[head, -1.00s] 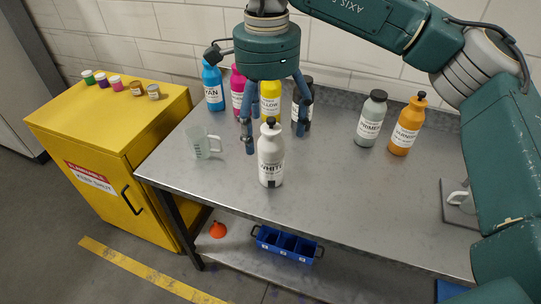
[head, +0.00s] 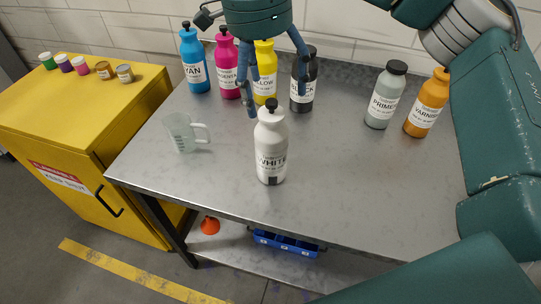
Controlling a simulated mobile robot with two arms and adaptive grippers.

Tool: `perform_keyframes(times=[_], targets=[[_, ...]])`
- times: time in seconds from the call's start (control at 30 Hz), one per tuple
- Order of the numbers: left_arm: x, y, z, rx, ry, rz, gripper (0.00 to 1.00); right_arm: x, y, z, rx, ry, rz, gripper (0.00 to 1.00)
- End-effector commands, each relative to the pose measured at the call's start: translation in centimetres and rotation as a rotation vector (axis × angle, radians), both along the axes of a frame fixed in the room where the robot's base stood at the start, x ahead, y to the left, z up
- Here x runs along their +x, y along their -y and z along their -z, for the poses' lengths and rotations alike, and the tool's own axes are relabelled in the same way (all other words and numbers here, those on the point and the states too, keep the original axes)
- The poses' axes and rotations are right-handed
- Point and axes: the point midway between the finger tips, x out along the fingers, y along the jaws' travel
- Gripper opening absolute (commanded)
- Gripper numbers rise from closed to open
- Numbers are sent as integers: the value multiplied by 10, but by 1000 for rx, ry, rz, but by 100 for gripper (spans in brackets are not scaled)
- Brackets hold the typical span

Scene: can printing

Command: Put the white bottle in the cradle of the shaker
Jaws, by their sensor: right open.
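The white bottle (head: 271,150) stands upright near the front edge of the metal table, with a black cap and a label reading WHITE. My right gripper (head: 277,102) is open, with its fingers pointing down above and behind the bottle. The fingers are spread and nothing is between them; I cannot tell whether a fingertip touches the bottle. My left gripper is not in view. The shaker and its cradle are not in view.
Cyan (head: 194,62), magenta (head: 229,66), yellow (head: 265,75) and black (head: 304,82) bottles line the back, with primer (head: 386,98) and varnish (head: 427,105) bottles at right. A clear jug (head: 180,133) stands left. The table's (head: 345,165) front right is clear.

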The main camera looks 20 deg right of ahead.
Motion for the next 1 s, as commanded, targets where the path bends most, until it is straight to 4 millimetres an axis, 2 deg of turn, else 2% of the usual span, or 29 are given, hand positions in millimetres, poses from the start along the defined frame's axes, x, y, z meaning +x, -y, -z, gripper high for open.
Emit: perform_keyframes(times=[0.03, 0.1, 0.27, 0.43, 0.73, 0.87, 1.0], targets=[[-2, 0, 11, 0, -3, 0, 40, 0, 0, 11, 0, 0, 0, 82], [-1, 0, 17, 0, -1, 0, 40, 0, 0, 17, 0, 0, 0, 82], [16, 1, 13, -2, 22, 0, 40, 0, 2, 29, -2, -3, 1, 82], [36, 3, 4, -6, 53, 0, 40, 1, 5, 55, -1, -4, 0, 82], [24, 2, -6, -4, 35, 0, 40, 1, 9, 81, -1, -4, 0, 82], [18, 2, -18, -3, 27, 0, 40, 1, 12, 100, -1, -5, 1, 82], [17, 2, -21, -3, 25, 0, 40, 2, 13, 119, -1, -3, 0, 82]])
